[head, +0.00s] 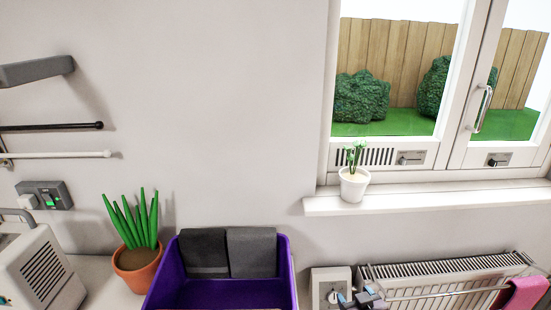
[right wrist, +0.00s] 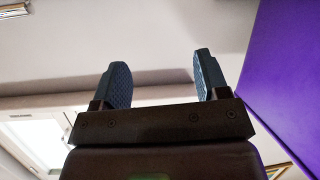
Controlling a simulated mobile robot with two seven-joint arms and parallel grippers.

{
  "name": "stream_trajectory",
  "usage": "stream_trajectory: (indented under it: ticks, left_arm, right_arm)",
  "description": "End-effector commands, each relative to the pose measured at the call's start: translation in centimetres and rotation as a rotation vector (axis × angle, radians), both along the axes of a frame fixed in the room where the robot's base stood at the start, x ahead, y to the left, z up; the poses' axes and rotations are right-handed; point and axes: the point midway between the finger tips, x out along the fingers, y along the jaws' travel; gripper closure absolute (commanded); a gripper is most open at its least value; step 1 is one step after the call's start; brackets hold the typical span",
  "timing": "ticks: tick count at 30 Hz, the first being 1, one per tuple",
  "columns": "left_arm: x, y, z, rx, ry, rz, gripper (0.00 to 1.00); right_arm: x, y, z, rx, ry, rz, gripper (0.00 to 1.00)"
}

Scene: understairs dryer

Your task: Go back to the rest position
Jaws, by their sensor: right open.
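My right gripper (head: 360,298) shows at the bottom edge of the head view, right of the purple bin, in front of the wall by the radiator. Only its fingertips show there. In the right wrist view its two blue-grey ridged fingers (right wrist: 160,82) stand wide apart with nothing between them. A purple surface fills the right side of that view, apart from the fingers. My left gripper is in neither view.
The purple bin (head: 290,286) holds dark grey cloths (head: 252,252). A potted plant (head: 137,258) stands left of it. A radiator (head: 440,270) with a rack and pink cloth (head: 524,293) is at lower right. A small plant (head: 353,185) sits on the windowsill (head: 430,197).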

Motion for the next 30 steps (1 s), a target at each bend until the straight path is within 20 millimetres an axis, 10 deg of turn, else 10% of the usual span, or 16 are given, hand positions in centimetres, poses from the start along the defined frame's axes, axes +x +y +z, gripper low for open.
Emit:
stream_trajectory:
  ticks: [10,18,30]
  left_arm:
    - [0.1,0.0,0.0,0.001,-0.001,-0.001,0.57]
    - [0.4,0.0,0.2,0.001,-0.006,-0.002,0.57]
    - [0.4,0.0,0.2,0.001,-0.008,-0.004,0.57]
  right_arm:
    - [-13.3,-3.9,0.7,0.034,0.007,-0.077,0.32]
    - [-22.5,-6.1,-2.4,0.028,0.13,-0.138,0.32]
    - [-25.6,-6.7,-4.2,0.024,0.191,-0.157,0.32]
